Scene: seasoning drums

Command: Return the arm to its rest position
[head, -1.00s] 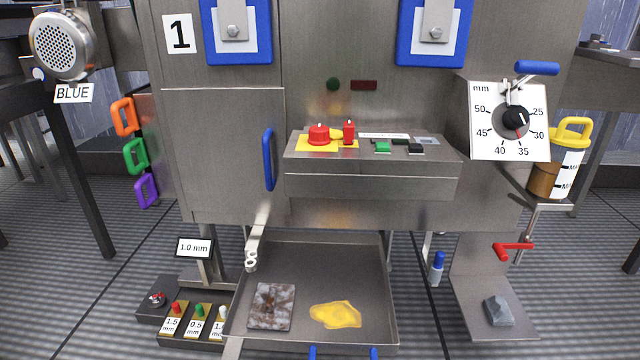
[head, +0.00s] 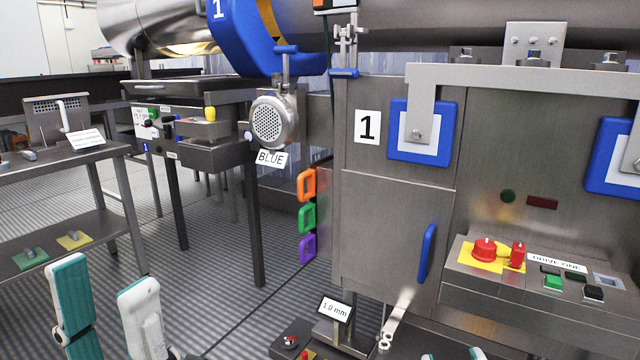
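My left gripper (head: 103,274) is at the lower left of the head view, its two teal and white fingers pointing up. The fingers are spread with bare floor showing between them, and it holds nothing. Of my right gripper (head: 452,355) only two fingertips show at the bottom edge, apart from each other, below the control box of machine 1. The rest of it and both arms are out of the picture. Neither gripper visibly touches anything.
Machine 1's steel cabinet (head: 398,235) with a blue handle (head: 427,252) fills the right. Its control box (head: 560,285) juts out. A small 1.0 mm display (head: 335,309) stands low in the middle. A table with a lower shelf (head: 95,222) is at left. Floor between is open.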

